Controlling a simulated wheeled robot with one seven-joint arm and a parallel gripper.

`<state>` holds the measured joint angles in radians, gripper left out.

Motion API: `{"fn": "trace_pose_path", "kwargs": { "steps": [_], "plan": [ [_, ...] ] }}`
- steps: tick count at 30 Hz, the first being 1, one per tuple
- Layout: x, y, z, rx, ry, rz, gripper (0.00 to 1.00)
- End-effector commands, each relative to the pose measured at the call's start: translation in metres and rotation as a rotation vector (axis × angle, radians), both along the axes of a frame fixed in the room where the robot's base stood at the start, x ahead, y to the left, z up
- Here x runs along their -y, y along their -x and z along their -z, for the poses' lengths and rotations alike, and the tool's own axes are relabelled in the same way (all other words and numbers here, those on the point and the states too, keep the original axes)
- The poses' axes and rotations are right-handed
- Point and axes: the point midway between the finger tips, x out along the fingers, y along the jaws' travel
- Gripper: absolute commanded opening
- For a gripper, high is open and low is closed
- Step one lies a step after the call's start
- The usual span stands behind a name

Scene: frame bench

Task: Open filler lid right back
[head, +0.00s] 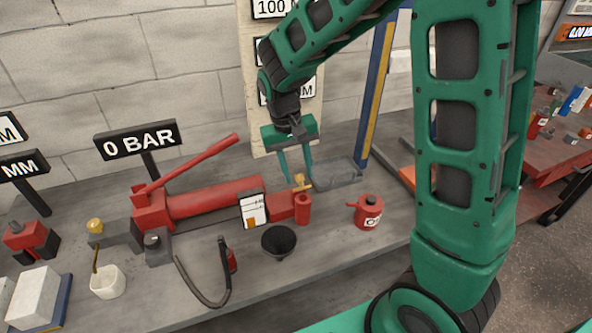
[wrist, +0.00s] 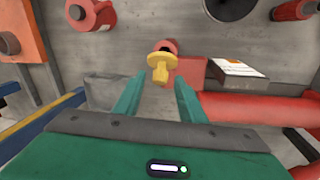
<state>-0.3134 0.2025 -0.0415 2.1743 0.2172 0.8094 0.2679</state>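The red hand pump (head: 212,200) lies on the bench with its long handle raised. A small brass-yellow lid-like piece (head: 302,182) shows at the pump's right end, near the red end block (head: 280,207). In the wrist view the brass piece (wrist: 159,70) has a wide round top and a narrower stem. My gripper (head: 296,180) reaches down over that end. In the wrist view my gripper (wrist: 160,82) has its fingers apart, with the brass piece between or just beyond the tips. I see no clear finger contact. Whether the piece is seated is unclear.
A black funnel (head: 279,241) and a red oil can (head: 368,212) stand in front. A label card (head: 253,210) leans at the pump. A grey tray (head: 337,173) lies right of my gripper. A hose (head: 205,288) and white cup (head: 108,283) are at front left.

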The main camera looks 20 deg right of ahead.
Motion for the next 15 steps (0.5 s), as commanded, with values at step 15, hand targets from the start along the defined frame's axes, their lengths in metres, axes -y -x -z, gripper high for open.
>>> {"fn": "trace_pose_path", "kwargs": {
  "steps": [15],
  "plan": [
    [0.0002,0.0002,0.0014,-0.001,0.0,0.0,0.0]
  ]
}}
